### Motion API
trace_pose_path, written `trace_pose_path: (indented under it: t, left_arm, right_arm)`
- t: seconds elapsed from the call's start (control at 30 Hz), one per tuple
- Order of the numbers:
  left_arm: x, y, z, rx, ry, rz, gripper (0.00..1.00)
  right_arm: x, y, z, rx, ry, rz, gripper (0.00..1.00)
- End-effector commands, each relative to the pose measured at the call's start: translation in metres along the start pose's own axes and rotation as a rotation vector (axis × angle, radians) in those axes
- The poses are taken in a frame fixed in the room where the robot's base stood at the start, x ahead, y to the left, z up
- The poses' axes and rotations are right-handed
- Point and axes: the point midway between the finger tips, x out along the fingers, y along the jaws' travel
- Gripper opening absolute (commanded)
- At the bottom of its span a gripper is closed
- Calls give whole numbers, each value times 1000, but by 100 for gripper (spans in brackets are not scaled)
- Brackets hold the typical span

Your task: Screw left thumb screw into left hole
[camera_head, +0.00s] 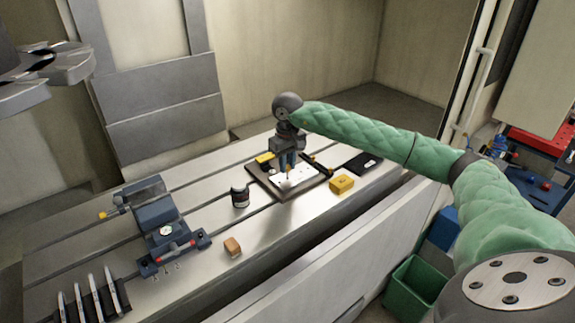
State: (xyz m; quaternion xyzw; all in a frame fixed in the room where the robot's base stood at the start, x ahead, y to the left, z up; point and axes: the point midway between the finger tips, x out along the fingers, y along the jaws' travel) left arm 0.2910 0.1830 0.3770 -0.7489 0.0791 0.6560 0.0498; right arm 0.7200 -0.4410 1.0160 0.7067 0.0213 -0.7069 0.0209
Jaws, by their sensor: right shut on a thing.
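My right gripper (288,164) points down over the mould base. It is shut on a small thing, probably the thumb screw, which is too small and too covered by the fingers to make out. The mould base has a pale plate (309,179) on a dark brown board (287,195), lying on the slotted metal table. The fingers are over the left part of the pale plate. I cannot make out the left hole or tell whether the held thing touches the plate. My left gripper is not in view.
A yellow block (342,184) lies right of the board and a dark jar (240,195) stands left. A black flat item (363,163) lies at right.

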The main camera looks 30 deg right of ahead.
Motion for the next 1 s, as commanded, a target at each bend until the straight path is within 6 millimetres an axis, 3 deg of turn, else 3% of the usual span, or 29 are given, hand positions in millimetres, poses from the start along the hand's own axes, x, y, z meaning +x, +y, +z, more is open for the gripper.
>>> trace_pose_path:
  t: [1.0]
  left_arm:
    - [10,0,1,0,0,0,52]
  right_arm:
    - [1,1,0,1,0,0,0]
